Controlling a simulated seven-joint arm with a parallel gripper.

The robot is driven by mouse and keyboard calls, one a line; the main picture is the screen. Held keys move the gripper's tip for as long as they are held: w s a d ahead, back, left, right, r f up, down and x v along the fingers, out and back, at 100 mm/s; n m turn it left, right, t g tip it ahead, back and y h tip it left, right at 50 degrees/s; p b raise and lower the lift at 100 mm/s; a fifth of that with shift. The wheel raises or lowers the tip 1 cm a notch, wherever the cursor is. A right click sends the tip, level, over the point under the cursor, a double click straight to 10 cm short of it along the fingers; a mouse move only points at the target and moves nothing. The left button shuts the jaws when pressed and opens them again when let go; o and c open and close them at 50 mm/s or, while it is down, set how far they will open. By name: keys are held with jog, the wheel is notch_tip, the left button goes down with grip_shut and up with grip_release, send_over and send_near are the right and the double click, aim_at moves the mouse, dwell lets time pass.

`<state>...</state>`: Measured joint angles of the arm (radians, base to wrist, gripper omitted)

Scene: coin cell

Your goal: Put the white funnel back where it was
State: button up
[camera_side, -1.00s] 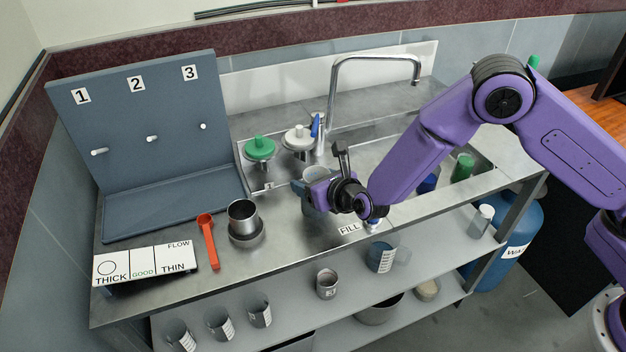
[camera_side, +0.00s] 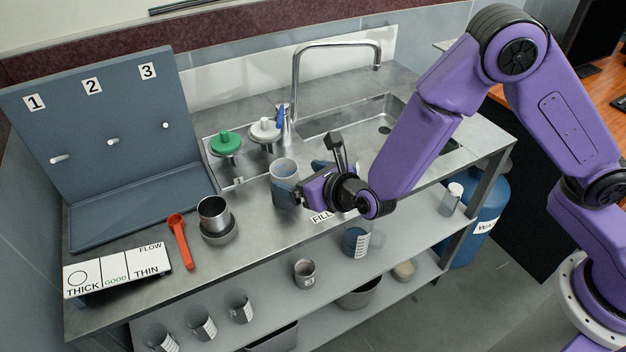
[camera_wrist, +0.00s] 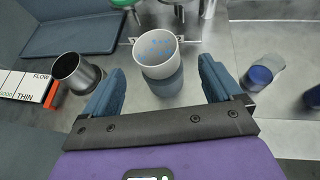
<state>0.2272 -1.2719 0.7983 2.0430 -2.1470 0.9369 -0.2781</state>
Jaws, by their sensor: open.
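A white, funnel-like piece with a knob on top (camera_side: 265,130) sits on a metal stand at the back of the counter, left of the faucet, in the side view. A similar green piece (camera_side: 226,141) stands to its left. My gripper (camera_wrist: 162,76) is open and empty. In the side view the cup (camera_side: 285,168) stands upright, left of my gripper (camera_side: 302,182). The white piece is not clearly visible in the wrist view.
A blue pegboard numbered 1 to 3 (camera_side: 105,125) stands at the back left. The tall faucet (camera_side: 296,80) rises near the white piece.

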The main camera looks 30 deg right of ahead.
jog(key=shift+v, duration=1.9)
jog(key=s+d+r+m+g+h, duration=0.2)
jog(key=s+d+r+m+h, duration=0.15)
jog(key=d+m, duration=0.5)
jog(key=s+d+r+m+g+h, duration=0.3)
jog(key=s+d+m, duration=0.3)
jog(key=d, duration=0.4)
jog(key=s+d+r+m+g+y, duration=0.1)
jog(key=s+d+m+g+y, duration=0.1)
jog(key=s+m, duration=0.3)
jog(key=s+d+r+m+g+y, duration=0.1)
jog(key=s+m+g, duration=0.4)
jog(key=s, duration=0.8)
jog(key=shift+d+m+y, duration=0.55)
jog(key=shift+d+y, duration=0.2)
jog(key=shift+d, duration=0.1)
